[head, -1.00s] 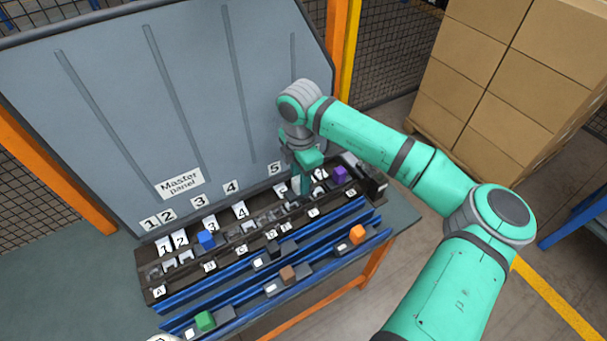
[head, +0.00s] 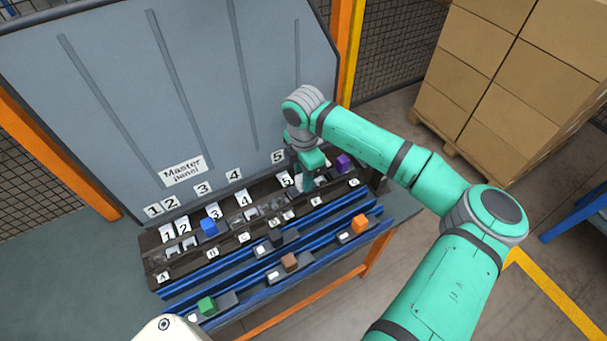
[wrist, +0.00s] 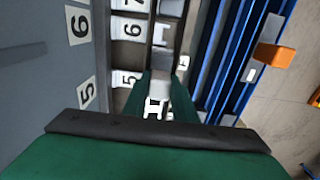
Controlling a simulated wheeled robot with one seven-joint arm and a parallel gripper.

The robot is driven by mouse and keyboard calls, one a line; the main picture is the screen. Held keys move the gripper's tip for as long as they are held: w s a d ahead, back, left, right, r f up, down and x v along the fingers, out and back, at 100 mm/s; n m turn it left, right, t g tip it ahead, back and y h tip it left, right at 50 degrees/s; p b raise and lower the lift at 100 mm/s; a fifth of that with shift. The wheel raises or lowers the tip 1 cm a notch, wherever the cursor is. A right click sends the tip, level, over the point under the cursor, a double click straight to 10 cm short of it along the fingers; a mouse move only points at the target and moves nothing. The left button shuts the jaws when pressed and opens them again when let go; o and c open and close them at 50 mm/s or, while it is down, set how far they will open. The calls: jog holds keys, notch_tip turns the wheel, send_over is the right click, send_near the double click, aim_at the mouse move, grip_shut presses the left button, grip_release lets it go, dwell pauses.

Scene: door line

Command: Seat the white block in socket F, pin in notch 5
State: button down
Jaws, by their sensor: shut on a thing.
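My gripper (head: 307,186) points down over the right part of the dark socket strip (head: 155,260), near the label F (head: 317,201). In the wrist view my gripper (wrist: 163,92) is shut on the white block (wrist: 160,79), which shows between the fingertips. Label F (wrist: 183,62) is just right of it, and the white notch card 5 (wrist: 125,79) is to its left. The fingers hide much of the block and the socket under it. I cannot tell whether the block touches the socket or where its pin lies.
A blue block (head: 208,226) and a purple block (head: 342,163) sit in the strip. Black (head: 277,238), brown (head: 290,262), orange (head: 360,223) and green (head: 207,305) blocks stand on the blue rails in front. The grey master panel (head: 120,120) rises close behind.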

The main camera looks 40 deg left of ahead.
jog(key=shift+w+d+f, duration=0.1)
jog(key=c, duration=1.4)
grip_release()
jog(key=shift+o, duration=0.2)
notch_tip(320, 180, up, 11)
jog(key=shift+f, duration=0.1)
